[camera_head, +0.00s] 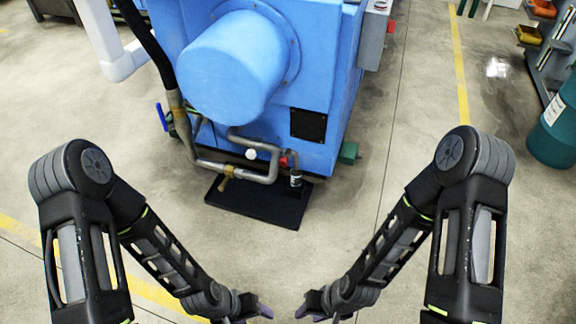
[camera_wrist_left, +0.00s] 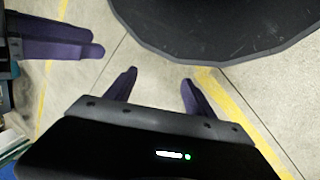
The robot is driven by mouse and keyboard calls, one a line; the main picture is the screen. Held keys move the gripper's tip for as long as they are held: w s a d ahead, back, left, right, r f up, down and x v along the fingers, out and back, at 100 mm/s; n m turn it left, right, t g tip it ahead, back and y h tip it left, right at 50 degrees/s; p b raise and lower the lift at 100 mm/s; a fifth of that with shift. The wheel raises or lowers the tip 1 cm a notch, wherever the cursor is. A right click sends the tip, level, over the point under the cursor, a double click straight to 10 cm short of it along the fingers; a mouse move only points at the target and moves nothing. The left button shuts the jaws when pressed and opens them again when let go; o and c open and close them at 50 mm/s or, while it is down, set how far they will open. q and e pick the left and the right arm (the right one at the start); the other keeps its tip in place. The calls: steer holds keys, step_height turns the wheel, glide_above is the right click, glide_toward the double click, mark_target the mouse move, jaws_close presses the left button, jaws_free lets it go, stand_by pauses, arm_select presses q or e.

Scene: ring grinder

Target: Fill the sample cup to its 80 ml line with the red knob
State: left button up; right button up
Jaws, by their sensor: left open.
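The red knob (camera_head: 284,161) is small and sits on the grey pipework low on the front of the blue machine. Just below it a small dark cup (camera_head: 295,179) with pale marks stands on the black tray (camera_head: 254,208); its fill level is too small to tell. My left gripper (camera_head: 264,312) is at the bottom of the head view, far from both. Its purple fingers also show apart and empty in the left wrist view (camera_wrist_left: 158,80). My right gripper (camera_head: 302,311) is beside it, and its fingers show at the upper left of the left wrist view (camera_wrist_left: 55,40).
The blue machine (camera_head: 310,70) fills the top middle. A white knob (camera_head: 251,154) and a blue lever (camera_head: 161,117) are on its pipework. A teal cylinder (camera_head: 556,130) stands far right. The floor before the tray is clear.

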arm_select(q)
step_height(320, 180, up, 15)
steer(key=p, duration=1.3)
steer(key=shift+r, duration=0.2)
steer(key=shift+c, duration=0.2)
